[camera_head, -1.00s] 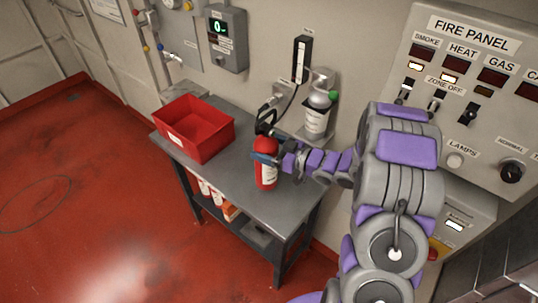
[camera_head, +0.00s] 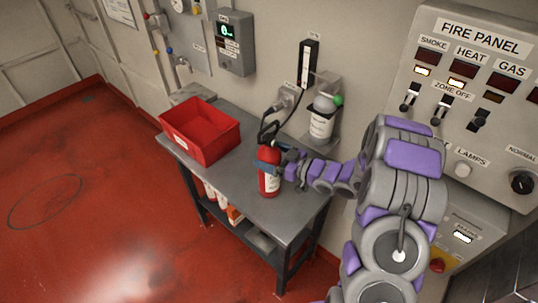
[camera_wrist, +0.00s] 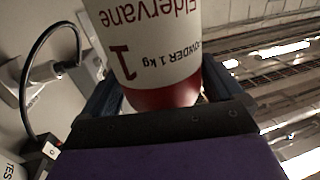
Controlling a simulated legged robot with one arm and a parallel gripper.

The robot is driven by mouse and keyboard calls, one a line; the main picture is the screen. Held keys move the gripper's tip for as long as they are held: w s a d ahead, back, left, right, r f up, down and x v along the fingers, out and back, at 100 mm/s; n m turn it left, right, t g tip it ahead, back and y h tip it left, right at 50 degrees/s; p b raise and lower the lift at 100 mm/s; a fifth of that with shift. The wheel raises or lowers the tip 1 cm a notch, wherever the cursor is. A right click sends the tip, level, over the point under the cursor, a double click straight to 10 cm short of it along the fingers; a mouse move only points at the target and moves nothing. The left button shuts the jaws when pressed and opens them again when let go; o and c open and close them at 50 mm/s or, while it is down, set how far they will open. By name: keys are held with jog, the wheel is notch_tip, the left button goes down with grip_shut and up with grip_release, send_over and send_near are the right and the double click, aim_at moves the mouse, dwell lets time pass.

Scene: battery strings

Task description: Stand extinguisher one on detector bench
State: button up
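Extinguisher one (camera_head: 269,181) is a red cylinder with a white label and black top, upright at the right part of the grey detector bench (camera_head: 237,182). Whether its base touches the bench top is hard to tell. My gripper (camera_head: 268,166) reaches it from the right and its fingers are around the body. In the wrist view the extinguisher (camera_wrist: 150,45), with label "1" and "POWDER 1 kg", fills the space between the two dark fingers of my gripper (camera_wrist: 160,95), which appear closed against its sides.
A red open bin (camera_head: 205,134) stands on the bench's left part. A grey bottle with a green knob (camera_head: 322,118) sits on a wall bracket behind. A black hose loops near the extinguisher. The fire panel (camera_head: 470,100) is at right; several items lie on the lower shelf.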

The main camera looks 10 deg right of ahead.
jog(key=shift+o, duration=0.4)
jog(key=shift+a, duration=1.3)
jog(key=v, duration=0.3)
jog(key=p+v, duration=0.1)
jog(key=v, duration=0.6)
jog(key=shift+w+d, duration=0.15)
jog(key=shift+d, duration=0.25)
jog(key=w+d+r+m+h, duration=0.25)
jog(key=w+d+h, duration=0.25)
jog(key=d+h, duration=0.45)
jog(key=s+d+r+m+g+h, duration=0.3)
jog(key=s+r+m+g+h, duration=0.1)
jog(key=s+r+h, duration=0.3)
jog(key=s+a+m+g+y, duration=0.1)
jog(key=s+a+g, duration=0.2)
jog(key=s+a, duration=0.3)
jog(key=s+a+r+m+g+y, duration=0.1)
jog(key=s+a+g, duration=0.2)
jog(key=s+a, duration=0.4)
jog(key=s+a+r+m+g+y, duration=0.1)
jog(key=s+a+g, duration=0.2)
jog(key=s, duration=1.7)
jog(key=a, duration=0.3)
jog(key=shift+s+a+r+g+y+p, duration=0.15)
jog(key=shift+s+a+g+y+p, duration=0.2)
jog(key=shift+g, duration=0.05)
